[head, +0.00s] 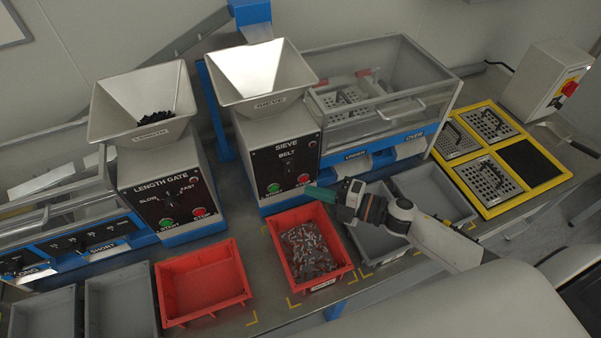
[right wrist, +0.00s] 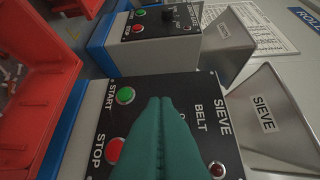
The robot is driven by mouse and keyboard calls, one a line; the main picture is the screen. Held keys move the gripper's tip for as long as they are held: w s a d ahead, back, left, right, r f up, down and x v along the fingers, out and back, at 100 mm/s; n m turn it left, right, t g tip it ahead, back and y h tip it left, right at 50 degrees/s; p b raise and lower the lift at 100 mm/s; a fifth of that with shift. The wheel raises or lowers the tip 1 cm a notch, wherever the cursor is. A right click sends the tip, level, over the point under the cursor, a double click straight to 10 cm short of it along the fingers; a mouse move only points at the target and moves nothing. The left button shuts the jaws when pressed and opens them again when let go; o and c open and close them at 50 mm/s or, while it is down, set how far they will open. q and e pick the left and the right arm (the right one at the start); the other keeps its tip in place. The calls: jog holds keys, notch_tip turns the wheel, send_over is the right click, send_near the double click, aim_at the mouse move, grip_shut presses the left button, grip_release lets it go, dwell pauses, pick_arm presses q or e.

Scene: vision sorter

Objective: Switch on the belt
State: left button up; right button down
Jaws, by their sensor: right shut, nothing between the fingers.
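The sieve machine's black panel (head: 287,157) is marked SIEVE and BELT. It carries a green START button (head: 274,188) and a red STOP button (head: 303,179). In the right wrist view the START button (right wrist: 125,96) and STOP button (right wrist: 115,150) both show beside the fingers, with a dark red lamp (right wrist: 217,168) on the other side. My right gripper (head: 309,192) is shut and empty, its green fingers pointing at the panel just below STOP in the head view. In the wrist view the fingertips (right wrist: 160,100) cover part of the panel; I cannot tell whether they touch it. My left gripper is out of view.
A red bin (head: 345,274) full of small parts stands below the sieve machine, near my right arm. An empty red bin (head: 244,295) stands to its left. The length gate machine (head: 170,200) has its own START and STOP buttons. Grey bins (head: 376,243) stand at right.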

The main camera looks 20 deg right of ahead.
aim_at(287, 173)
jog(key=w, duration=0.2)
jog(key=w+a+p, duration=0.1)
jog(key=w, duration=0.1)
jog(key=w+a, duration=0.1)
jog(key=shift+w+f, duration=0.35)
jog(key=shift+w, duration=0.05)
jog(key=shift+w+f+b, duration=0.15)
jog(key=shift+f+b, duration=0.3)
jog(key=shift+b, duration=0.4)
jog(key=shift+w+r, duration=0.1)
jog(key=shift+r, duration=0.2)
